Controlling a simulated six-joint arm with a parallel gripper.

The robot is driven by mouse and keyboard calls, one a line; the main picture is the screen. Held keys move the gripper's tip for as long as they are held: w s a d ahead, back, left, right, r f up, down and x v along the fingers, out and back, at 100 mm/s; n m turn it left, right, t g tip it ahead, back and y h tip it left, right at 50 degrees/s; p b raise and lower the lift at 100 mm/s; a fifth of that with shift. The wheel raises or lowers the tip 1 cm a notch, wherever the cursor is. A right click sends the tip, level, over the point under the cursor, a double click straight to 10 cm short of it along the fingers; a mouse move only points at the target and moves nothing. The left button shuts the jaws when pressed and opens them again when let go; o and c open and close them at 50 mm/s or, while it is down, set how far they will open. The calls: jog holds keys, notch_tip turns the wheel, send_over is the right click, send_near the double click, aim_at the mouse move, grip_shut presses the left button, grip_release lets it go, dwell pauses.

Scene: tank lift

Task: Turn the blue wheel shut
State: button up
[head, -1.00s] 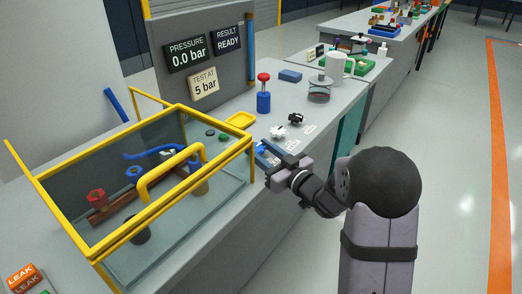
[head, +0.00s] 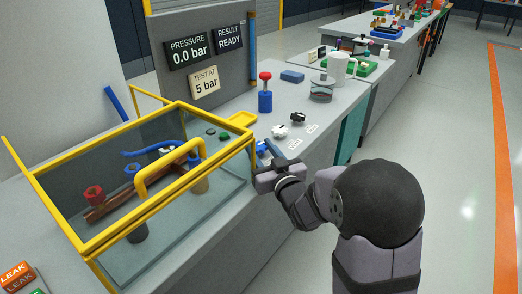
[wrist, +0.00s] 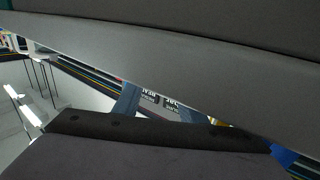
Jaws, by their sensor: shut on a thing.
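The blue wheel (head: 132,167) is inside the glass tank, on a brown pipe (head: 125,203) that also carries a red wheel (head: 94,194). The tank's yellow frame (head: 212,117) and glass stand between it and my gripper. My gripper (head: 268,156) is outside the tank, just right of its right end, low over the bench and apart from the blue wheel. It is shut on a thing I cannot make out. Small blue parts show at its tip. The wrist view is mostly filled by dark grey surfaces, with two slate-blue fingers (wrist: 157,110) and tags behind them.
A yellow handle (head: 170,170) arches at the tank's front. On the bench are a white fitting (head: 280,131), a black fitting (head: 298,117), a blue bottle with a red top (head: 265,95) and a jar (head: 321,90). The aisle floor at right is clear.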

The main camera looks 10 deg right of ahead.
jog(key=o, duration=1.1)
jog(key=shift+r, duration=0.1)
jog(key=shift+c, duration=0.2)
jog(key=shift+y, duration=0.3)
